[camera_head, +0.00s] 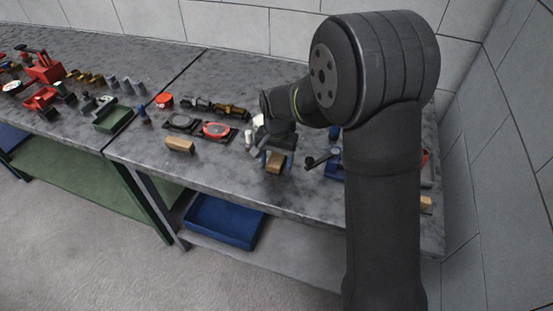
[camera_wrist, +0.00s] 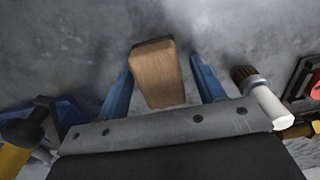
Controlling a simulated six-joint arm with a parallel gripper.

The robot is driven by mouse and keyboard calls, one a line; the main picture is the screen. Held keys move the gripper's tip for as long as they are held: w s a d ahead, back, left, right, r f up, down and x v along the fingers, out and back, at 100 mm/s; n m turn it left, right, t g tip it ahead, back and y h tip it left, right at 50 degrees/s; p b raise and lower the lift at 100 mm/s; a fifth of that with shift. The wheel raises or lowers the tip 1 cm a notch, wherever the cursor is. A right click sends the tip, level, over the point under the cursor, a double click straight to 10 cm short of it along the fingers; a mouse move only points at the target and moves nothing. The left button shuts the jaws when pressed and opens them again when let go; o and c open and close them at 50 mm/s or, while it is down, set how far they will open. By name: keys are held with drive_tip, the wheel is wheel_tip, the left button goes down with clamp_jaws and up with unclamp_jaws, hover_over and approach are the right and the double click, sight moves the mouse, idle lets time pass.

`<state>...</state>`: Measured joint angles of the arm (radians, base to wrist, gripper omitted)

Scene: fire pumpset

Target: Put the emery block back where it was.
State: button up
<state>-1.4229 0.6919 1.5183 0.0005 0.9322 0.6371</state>
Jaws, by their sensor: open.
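A brown wooden-looking block (camera_head: 275,168), probably the emery block, is at my gripper near the front of the grey bench. In the wrist view the block (camera_wrist: 158,75) lies lengthwise between the two blue fingers. My gripper (camera_head: 277,158) points down with its fingers on either side of it. My gripper also shows in the wrist view (camera_wrist: 161,68), open, with a narrow gap at the right finger; I cannot tell whether the left one touches. The block appears to be on the bench top, but its underside is hidden. A similar tan block (camera_head: 180,145) lies farther left.
A red round part on a dark plate (camera_head: 216,130) is to the left. A blue tray (camera_head: 224,222) sits on the lower shelf. Bare bench lies between the tan block and my gripper.

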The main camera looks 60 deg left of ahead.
sight(277, 158)
wheel_tip(277, 158, up, 12)
idle(0.4)
wheel_tip(277, 158, down, 13)
drive_tip(key=shift+r, duration=2.4)
drive_tip(key=shift+f, duration=0.1)
